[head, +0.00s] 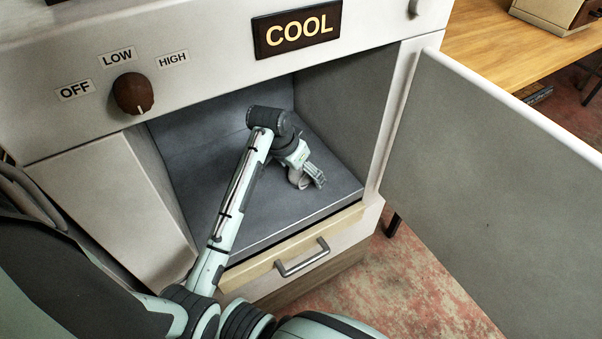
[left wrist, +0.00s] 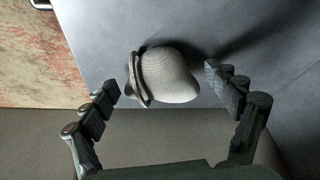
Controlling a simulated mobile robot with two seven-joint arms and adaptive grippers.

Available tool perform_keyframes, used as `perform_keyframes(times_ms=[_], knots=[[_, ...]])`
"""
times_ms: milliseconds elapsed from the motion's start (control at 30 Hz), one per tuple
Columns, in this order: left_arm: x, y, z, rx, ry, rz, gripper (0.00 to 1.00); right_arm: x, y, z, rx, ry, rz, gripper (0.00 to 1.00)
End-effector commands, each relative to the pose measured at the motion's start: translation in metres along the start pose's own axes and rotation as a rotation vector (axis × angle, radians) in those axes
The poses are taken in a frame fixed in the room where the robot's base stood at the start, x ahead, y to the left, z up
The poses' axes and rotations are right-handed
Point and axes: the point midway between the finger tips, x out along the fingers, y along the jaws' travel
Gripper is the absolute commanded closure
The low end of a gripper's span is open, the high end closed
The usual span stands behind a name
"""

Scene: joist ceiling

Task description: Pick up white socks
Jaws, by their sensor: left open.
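The white socks (left wrist: 170,75) show in the left wrist view as a rounded, pale knitted bundle on the grey compartment floor (left wrist: 215,35). My left gripper (left wrist: 165,88) is open, with one finger on each side of the socks. Neither finger visibly grips them. In the head view my left arm reaches into the open compartment, and the left gripper (head: 316,177) is low over its floor near the right side. A small part of the socks (head: 297,180) shows beside the gripper; the rest is hidden. My right gripper is not in view.
The compartment sits in a white cabinet (head: 60,125) with a brown knob (head: 133,93) and a COOL sign (head: 296,29). Its door (head: 490,180) stands open to the right. A drawer with a metal handle (head: 302,258) is below. A wooden table (head: 490,40) stands at back right.

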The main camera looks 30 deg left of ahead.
Motion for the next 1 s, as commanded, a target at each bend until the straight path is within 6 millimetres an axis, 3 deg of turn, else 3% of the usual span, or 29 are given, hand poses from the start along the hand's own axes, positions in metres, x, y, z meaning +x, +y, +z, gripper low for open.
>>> perform_keyframes(times_ms=[67,500,800,1000], knots=[[0.000,0.000,0.000,0.000,0.000,0.000,0.12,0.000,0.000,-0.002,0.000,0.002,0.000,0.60],[0.000,0.000,0.000,-0.001,0.000,0.000,0.66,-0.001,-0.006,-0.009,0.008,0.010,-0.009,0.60],[-0.002,0.000,-0.001,0.000,0.001,0.000,0.66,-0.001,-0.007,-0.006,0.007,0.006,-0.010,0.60],[-0.016,0.000,-0.007,0.000,0.003,-0.001,0.66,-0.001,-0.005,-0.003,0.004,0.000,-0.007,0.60]])
